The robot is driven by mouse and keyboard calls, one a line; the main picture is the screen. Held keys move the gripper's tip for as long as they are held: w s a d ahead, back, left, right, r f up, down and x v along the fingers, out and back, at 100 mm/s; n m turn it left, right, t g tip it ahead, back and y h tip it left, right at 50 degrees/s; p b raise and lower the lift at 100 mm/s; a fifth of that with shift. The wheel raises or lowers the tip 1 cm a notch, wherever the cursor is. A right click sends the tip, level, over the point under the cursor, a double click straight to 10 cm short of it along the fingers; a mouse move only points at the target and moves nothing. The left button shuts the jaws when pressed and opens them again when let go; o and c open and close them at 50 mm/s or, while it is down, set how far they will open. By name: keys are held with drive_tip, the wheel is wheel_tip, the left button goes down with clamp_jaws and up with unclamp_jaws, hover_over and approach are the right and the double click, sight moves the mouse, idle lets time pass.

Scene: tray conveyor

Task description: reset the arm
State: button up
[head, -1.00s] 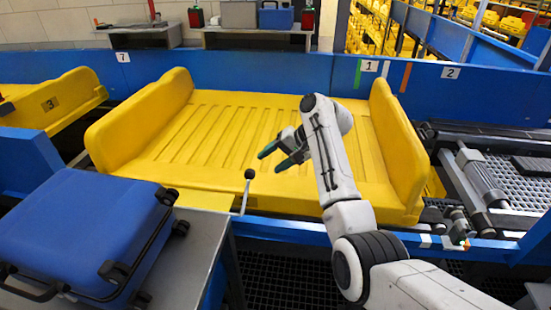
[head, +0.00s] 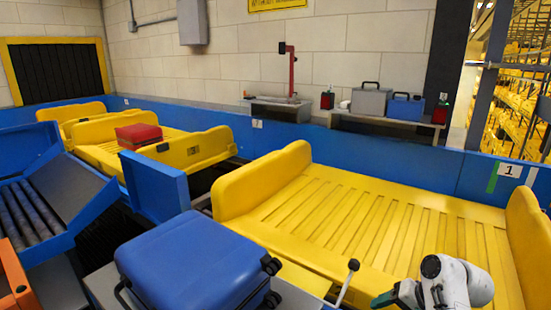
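My white arm shows at the lower right of the head view, in front of the yellow tray (head: 340,215). The end of my gripper (head: 384,299), with a dark green fingertip, is at the bottom edge. The rest of the gripper is cut off or hidden, so I cannot tell its opening. Nothing shows held in it. The yellow tray has a ribbed floor and raised ends, and its visible floor is empty.
A blue suitcase (head: 190,265) lies on a grey stand at lower left, beside a black-knobbed lever (head: 350,272). A red case (head: 138,134) rests on another yellow tray (head: 185,152). Blue side walls (head: 250,135) line the conveyor. Shelves with cases stand behind.

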drive_tip(key=s+a+f+n+g+h, duration=0.1)
drive_tip(key=s+f+n+h, duration=0.1)
drive_tip(key=s+f, duration=0.8)
drive_tip(key=s+r+n+g+h, duration=0.1)
drive_tip(key=s+n+g+h, duration=0.1)
drive_tip(key=s, duration=2.8)
drive_tip(key=shift+s+a+n+g+h, duration=0.15)
drive_tip(key=shift+a+n+g+h, duration=0.2)
drive_tip(key=shift+n+h, duration=0.35)
